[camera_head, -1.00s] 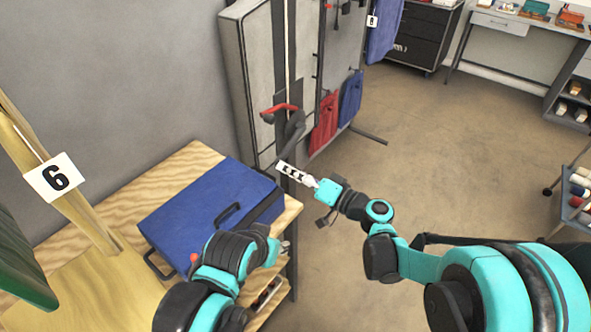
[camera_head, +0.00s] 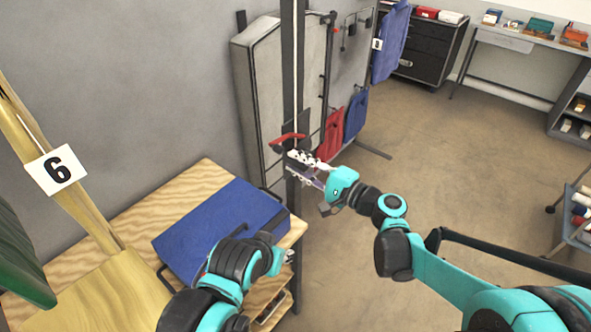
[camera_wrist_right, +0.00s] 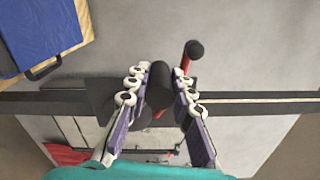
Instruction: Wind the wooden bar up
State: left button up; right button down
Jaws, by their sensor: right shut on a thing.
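A dark upright post (camera_head: 292,70) carries a dark winch with a red lever (camera_head: 287,139); in the right wrist view the red lever ends in a black knob (camera_wrist_right: 195,48). My right gripper (camera_head: 298,163) is at the winch. The right wrist view shows its fingers (camera_wrist_right: 160,92) on either side of a dark round crank handle (camera_wrist_right: 158,78), shut on it. My left gripper (camera_head: 287,256) is low over the bench's right edge; its fingers are too small and hidden to read. I cannot make out the wooden bar to be wound.
A blue case (camera_head: 220,228) lies on the wooden bench (camera_head: 185,190) beside the left arm. A pale panel (camera_head: 262,105) stands behind the post. Red (camera_head: 331,135) and blue (camera_head: 356,113) cloths hang to its right.

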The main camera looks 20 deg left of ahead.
jog(key=w+d+r+m+p, duration=0.1)
jog(key=w+d+r+m, duration=0.15)
jog(key=w+m, duration=0.6)
jog(key=w+d+r+m+p, duration=0.15)
jog(key=w+d+m, duration=0.25)
jog(key=w+m, duration=0.5)
jog(key=w+d+f+m+b, duration=0.1)
jog(key=w+f+m+b, duration=0.2)
jog(key=f+m+b, duration=0.7)
jog(key=s+a+f+m+b, duration=0.1)
jog(key=s+f+m, duration=0.2)
jog(key=f, duration=0.7)
jog(key=shift+s, duration=0.4)
jog(key=shift+a, duration=0.15)
